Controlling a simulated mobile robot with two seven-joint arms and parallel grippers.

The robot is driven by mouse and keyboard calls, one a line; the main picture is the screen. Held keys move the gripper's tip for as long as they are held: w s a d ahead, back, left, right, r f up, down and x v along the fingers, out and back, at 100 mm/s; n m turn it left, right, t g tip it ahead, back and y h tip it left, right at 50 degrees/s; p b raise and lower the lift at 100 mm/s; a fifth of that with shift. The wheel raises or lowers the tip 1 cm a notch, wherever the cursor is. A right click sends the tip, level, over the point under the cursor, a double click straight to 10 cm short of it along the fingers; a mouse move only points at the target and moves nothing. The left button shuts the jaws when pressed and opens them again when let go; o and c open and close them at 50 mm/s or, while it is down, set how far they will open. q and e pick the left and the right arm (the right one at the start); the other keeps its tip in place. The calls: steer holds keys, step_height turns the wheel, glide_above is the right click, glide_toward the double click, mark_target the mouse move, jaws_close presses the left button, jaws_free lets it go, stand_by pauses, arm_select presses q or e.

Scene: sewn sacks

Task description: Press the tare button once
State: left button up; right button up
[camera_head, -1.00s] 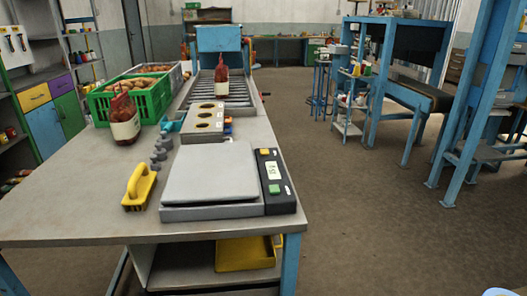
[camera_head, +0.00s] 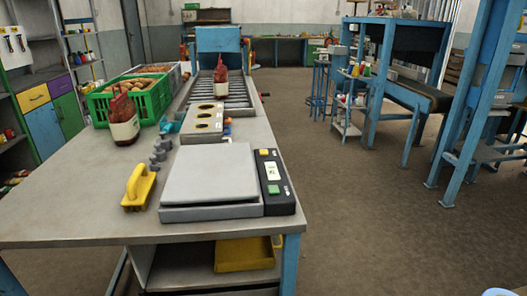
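The bench scale (camera_head: 210,178) stands near the front right of the grey bench, and its flat plate is empty. Its dark control panel (camera_head: 280,205) runs along the right side. The labels are too small to read, so I cannot tell which button is tare. Neither of my grippers shows in the head view.
A yellow-handled tool (camera_head: 139,187) and small grey weights (camera_head: 158,158) lie left of the scale. The floor (camera_head: 370,225) to the right is clear.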

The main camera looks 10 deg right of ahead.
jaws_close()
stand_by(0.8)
